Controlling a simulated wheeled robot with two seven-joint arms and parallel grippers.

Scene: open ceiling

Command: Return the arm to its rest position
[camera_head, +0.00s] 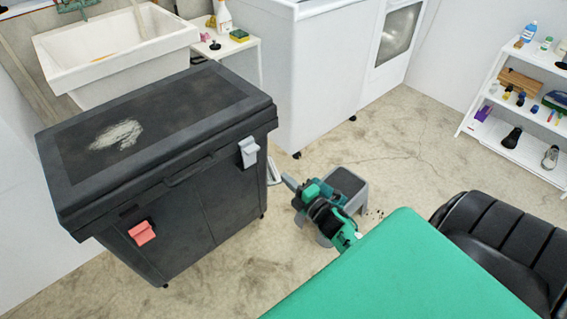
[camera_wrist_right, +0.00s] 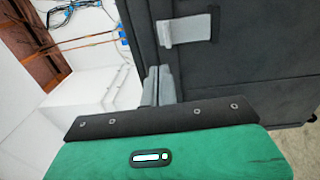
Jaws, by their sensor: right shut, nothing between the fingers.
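My right gripper (camera_head: 289,182) is low in the middle of the head view, on the arm with green and black links. It is just right of the dark cabinet (camera_head: 190,240) and apart from the cabinet's grey latch (camera_head: 249,152) in that view. In the right wrist view the grey fingers (camera_wrist_right: 159,84) are together, with nothing seen between them. The cabinet's dark side (camera_wrist_right: 260,75) and the grey latch (camera_wrist_right: 187,28) appear beyond them. The cabinet lid is down. My left gripper is in neither view.
A red latch (camera_head: 142,233) is on the cabinet's front left. A grey step stool (camera_head: 349,186) with a dark top stands beside and behind my right arm. A white shelf (camera_head: 480,104) with bottles and shoes is at right. Bare concrete floor (camera_head: 410,140) lies between.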

